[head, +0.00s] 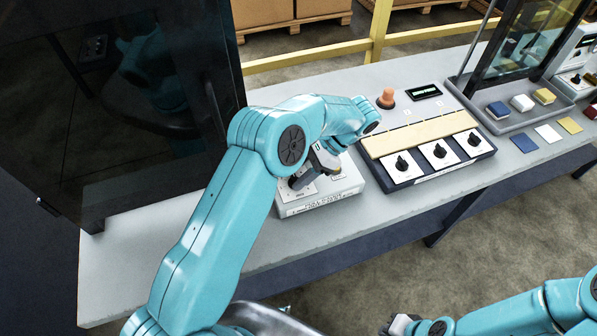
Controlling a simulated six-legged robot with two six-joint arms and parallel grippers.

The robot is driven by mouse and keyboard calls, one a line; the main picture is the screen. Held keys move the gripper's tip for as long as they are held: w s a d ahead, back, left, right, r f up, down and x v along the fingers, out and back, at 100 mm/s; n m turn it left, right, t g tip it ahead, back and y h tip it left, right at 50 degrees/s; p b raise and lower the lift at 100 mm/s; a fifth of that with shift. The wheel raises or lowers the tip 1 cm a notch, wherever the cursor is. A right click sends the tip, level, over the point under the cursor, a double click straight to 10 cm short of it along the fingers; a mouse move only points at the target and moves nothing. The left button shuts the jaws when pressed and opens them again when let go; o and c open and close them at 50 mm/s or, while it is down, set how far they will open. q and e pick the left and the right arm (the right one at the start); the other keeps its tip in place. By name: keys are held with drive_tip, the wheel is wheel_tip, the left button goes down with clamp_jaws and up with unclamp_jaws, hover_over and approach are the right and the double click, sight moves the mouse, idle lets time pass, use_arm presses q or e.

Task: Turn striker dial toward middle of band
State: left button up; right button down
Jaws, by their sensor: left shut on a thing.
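A pale grey control box (322,202) with a white plate stands on the bench, left of the middle. My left gripper (301,181) reaches down over this box. It is shut on a dark dial on the plate, which I take to be the striker dial. The jaws and arm hide most of that dial, so I cannot read its pointer or band. My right gripper (399,325) is low at the bottom edge, away from the bench and partly cut off. Its jaws do not show clearly.
Right of the box is a dark panel (418,182) with three black knobs on white plates and a tan strip. Behind it are an orange knob (386,98) and a small display (424,92). Coloured blocks sit in a grey tray (490,122). A dark glass cabinet (130,120) stands left.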

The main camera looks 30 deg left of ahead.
use_arm(q)
drive_tip(key=shift+r, duration=0.15)
drive_tip(key=o, duration=1.1)
drive_tip(key=shift+c, duration=0.2)
drive_tip(key=shift+w+d+r, duration=0.15)
drive_tip(key=shift+w+d, duration=0.05)
drive_tip(key=shift+w, duration=0.05)
drive_tip(key=v, duration=0.5)
drive_tip(key=shift+r, duration=0.25)
drive_tip(key=shift+w+d+r+p, duration=0.35)
drive_tip(key=shift+d+r+p, duration=0.05)
drive_tip(key=shift+r+p, duration=0.15)
drive_tip(key=shift+f, duration=0.1)
